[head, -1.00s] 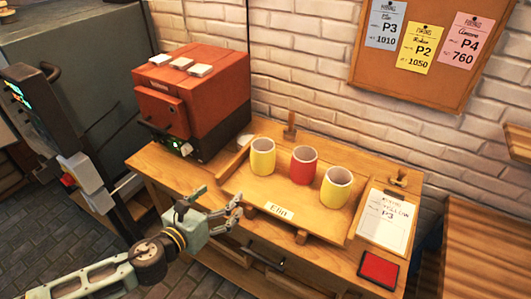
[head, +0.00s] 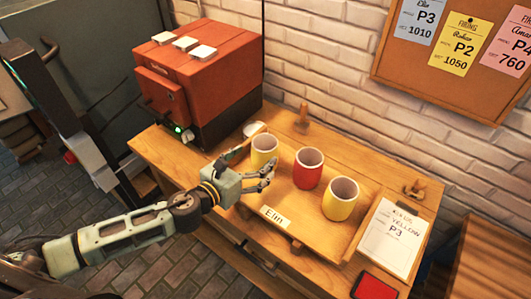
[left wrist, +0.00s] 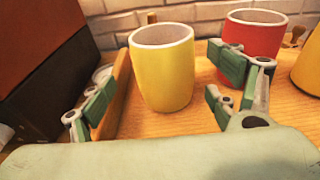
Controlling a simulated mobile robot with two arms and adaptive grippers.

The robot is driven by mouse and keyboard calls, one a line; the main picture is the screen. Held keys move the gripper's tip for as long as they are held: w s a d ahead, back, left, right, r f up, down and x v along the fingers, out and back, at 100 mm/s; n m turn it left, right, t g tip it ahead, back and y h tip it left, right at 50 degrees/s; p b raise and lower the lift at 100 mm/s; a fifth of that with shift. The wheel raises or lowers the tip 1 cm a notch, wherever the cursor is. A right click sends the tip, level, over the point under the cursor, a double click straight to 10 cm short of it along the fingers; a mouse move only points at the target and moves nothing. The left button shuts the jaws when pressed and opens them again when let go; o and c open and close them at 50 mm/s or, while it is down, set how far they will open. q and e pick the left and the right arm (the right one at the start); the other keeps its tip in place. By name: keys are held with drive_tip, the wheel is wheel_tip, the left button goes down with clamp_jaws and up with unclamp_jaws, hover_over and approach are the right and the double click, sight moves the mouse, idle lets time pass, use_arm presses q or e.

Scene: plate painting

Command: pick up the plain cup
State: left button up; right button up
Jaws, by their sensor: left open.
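Three cups stand upright in a row on a wooden tray (head: 295,213) labelled Elin: a left yellow cup (head: 264,148), a red cup (head: 308,168) and a right yellow cup (head: 340,198). None shows a clear pattern, so I cannot tell which is called plain. My left gripper (head: 254,168) is open at the tray's left side, in front of the left yellow cup. In the left wrist view the left yellow cup (left wrist: 162,75) appears between the spread fingers, a little beyond them. The red cup (left wrist: 252,35) is behind the right fingers. My right gripper is not in view.
A red kiln-like box (head: 200,75) stands at the bench's back left. A sheet reading YELLOW P3 (head: 392,238) and a red pad (head: 374,287) lie at the right. A pinboard (head: 455,60) hangs above. The tray has a raised wooden left edge (left wrist: 115,92).

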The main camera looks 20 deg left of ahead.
sight(272, 146)
use_arm(q)
drive_tip(key=x, duration=0.1)
drive_tip(key=p+x, duration=0.1)
drive_tip(key=x, duration=0.2)
drive_tip(key=shift+d+r, duration=0.3)
drive_tip(key=shift+d, duration=0.05)
drive_tip(key=shift+w+d+f, duration=0.1)
drive_tip(key=shift+w+d, duration=0.05)
drive_tip(key=shift+w, duration=0.1)
drive_tip(key=shift+w+f, duration=0.1)
drive_tip(key=shift+w, duration=0.05)
drive_tip(key=shift+c, duration=0.6)
drive_tip(key=c, duration=1.4)
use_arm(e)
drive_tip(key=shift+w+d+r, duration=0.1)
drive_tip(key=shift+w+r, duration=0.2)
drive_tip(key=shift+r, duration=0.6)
